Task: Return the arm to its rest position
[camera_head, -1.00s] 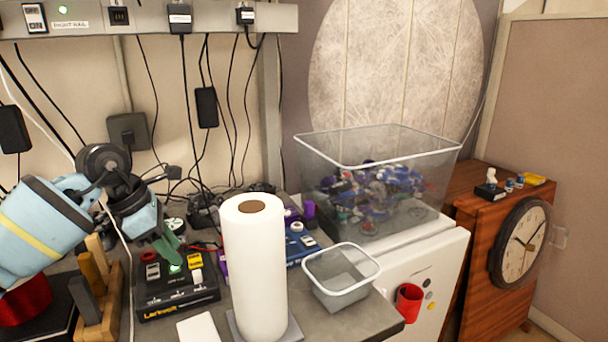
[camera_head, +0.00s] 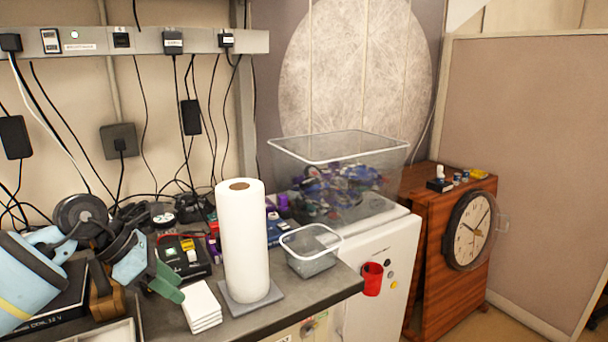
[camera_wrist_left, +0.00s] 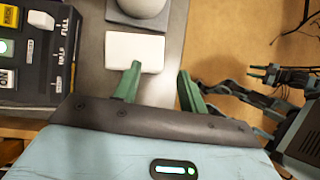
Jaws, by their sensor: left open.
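My left arm comes in from the left in the head view. Its pale blue wrist ends in my left gripper (camera_head: 168,284), with dark green fingers in front of the black charger box (camera_head: 192,262) and left of a stack of white napkins (camera_head: 202,308). In the left wrist view the gripper (camera_wrist_left: 160,84) has its two green fingers apart, with nothing between them. A white napkin (camera_wrist_left: 135,50) lies just beyond the left finger there. A dark arm with small green fingers, likely my right gripper (camera_wrist_left: 265,72), shows at the right of that view; its opening is unclear.
A paper towel roll (camera_head: 243,240) stands on the bench, with a small clear bin (camera_head: 310,250) beside it. A wooden cabinet (camera_head: 420,290) carries a clock (camera_head: 468,230). Cables hang behind.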

